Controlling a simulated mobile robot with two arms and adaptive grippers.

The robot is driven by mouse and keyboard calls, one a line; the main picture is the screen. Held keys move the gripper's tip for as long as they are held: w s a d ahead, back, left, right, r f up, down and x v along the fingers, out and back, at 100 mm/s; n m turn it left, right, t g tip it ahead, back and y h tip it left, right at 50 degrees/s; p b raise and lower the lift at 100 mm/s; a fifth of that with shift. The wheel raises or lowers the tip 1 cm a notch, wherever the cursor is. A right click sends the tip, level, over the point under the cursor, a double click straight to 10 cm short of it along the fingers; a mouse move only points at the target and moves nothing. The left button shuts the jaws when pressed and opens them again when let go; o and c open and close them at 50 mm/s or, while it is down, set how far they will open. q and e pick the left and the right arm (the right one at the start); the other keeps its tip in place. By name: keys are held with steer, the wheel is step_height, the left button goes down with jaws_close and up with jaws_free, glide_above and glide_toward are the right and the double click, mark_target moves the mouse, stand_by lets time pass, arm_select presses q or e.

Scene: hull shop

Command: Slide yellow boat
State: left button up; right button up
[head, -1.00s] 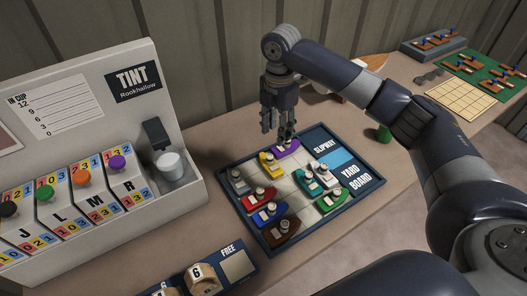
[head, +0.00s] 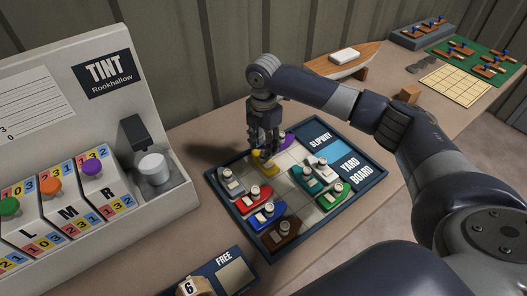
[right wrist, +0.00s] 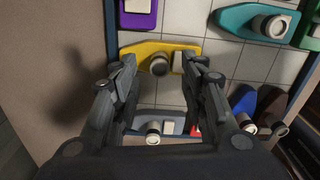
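The yellow boat (head: 266,169) sits on the yard board (head: 258,256) near its upper left edge, below the purple boat (head: 289,139). My right gripper (head: 263,152) points down over the yellow boat and hides part of it. In the right wrist view, its fingers (right wrist: 162,72) are apart, with the boat's round funnel (right wrist: 158,64) showing between them; whether they touch the boat I cannot tell. The light blue slipway cell (head: 329,152) on the board is bare. My left gripper is not in view.
The tint machine (head: 70,130) stands left. A wooden boat model (head: 345,57) is behind my arm.

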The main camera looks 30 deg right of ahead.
steer(key=shift+f, duration=1.95)
jaws_close()
